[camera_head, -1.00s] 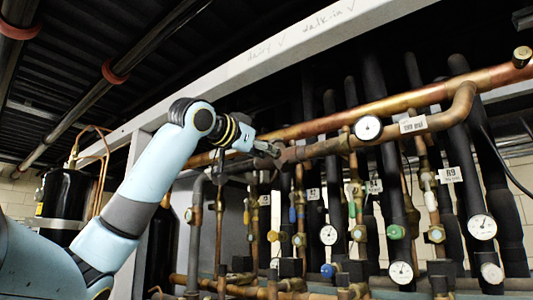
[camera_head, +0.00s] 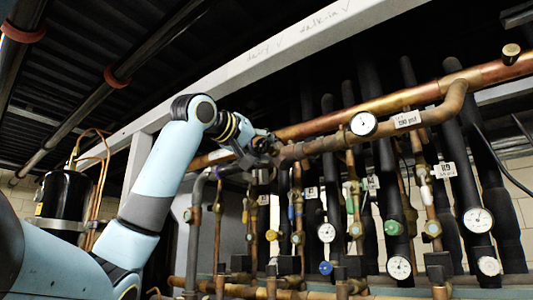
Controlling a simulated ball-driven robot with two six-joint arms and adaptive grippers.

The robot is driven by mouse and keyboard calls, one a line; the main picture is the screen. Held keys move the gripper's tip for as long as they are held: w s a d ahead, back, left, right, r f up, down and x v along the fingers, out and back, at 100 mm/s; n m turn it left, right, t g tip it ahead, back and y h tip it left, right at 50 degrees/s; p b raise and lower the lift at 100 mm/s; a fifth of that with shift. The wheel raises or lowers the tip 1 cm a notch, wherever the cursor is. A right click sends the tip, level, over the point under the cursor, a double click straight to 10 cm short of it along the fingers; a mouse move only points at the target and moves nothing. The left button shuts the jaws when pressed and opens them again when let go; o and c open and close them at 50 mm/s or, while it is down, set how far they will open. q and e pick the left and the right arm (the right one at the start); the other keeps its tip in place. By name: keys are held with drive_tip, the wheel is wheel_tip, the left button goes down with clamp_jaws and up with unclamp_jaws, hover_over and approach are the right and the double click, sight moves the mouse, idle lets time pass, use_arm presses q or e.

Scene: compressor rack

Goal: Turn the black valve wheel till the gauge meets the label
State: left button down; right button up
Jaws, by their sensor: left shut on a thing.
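My left gripper (camera_head: 268,148) is at the left end of the upper copper pipe (camera_head: 300,149), shut on a dark part there. That part looks like the black valve wheel, but the fingers and wrist mostly hide it. A round white gauge (camera_head: 364,124) with a dark rim sits on this pipe to the right of the gripper. Its needle is too small to read surely. A white label (camera_head: 407,119) with a psi figure is on the pipe just right of the gauge. My right gripper is out of view.
A thicker copper pipe (camera_head: 390,103) runs just above. Below are black insulated pipes with more gauges (camera_head: 326,232), a green cap (camera_head: 393,228) and a blue cap (camera_head: 326,268). A white beam (camera_head: 270,55) crosses overhead. A black cylinder (camera_head: 62,200) stands at left.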

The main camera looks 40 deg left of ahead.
use_arm(q)
drive_tip(key=shift+f+n, duration=0.15)
drive_tip(key=shift+n, duration=0.45)
drive_tip(key=c, duration=1.3)
unclamp_jaws()
drive_tip(key=o, duration=0.4)
drive_tip(key=shift+s+r, duration=0.2)
drive_tip(key=shift+s, duration=0.25)
drive_tip(key=shift+o, duration=0.7)
drive_tip(key=shift+w, duration=0.25)
drive_tip(key=s, duration=0.7)
drive_tip(key=shift+s+d, duration=0.25)
drive_tip(key=shift+d, duration=0.15)
drive_tip(key=shift+f, duration=0.1)
